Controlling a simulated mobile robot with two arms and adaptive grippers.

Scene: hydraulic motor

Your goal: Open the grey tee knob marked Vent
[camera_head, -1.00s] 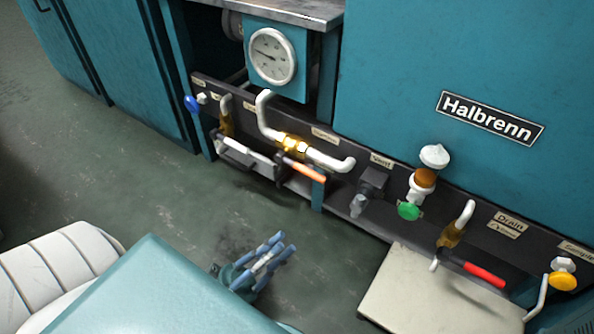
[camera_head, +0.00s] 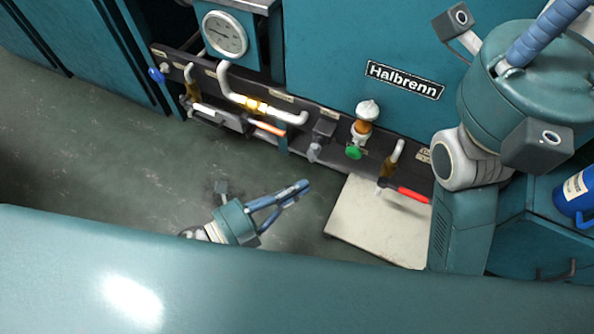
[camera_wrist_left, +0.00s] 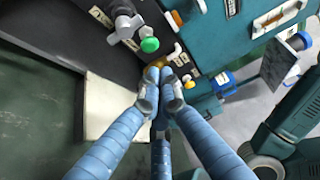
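The grey tee knob (camera_head: 314,151) sticks out from a dark block (camera_head: 324,129) on the black valve panel, left of the green knob (camera_head: 353,152). The Vent label is too small to read now. A pale grey fitting (camera_wrist_left: 126,27) beside the green knob (camera_wrist_left: 150,45) in the left wrist view appears to be this knob. My left gripper (camera_head: 303,188) is below and in front of the knob, apart from it. Its blue fingers meet at the tips (camera_wrist_left: 161,88) with nothing visible between them. My right gripper (camera_head: 545,35) is at the upper right, its fingertips out of frame.
A red-handled valve (camera_head: 405,192) and a white-capped orange valve (camera_head: 365,120) are right of the knob. An orange-handled valve (camera_head: 268,128) is left of it. A pale slab (camera_head: 375,228) lies on the floor below. The floor left of my gripper is clear.

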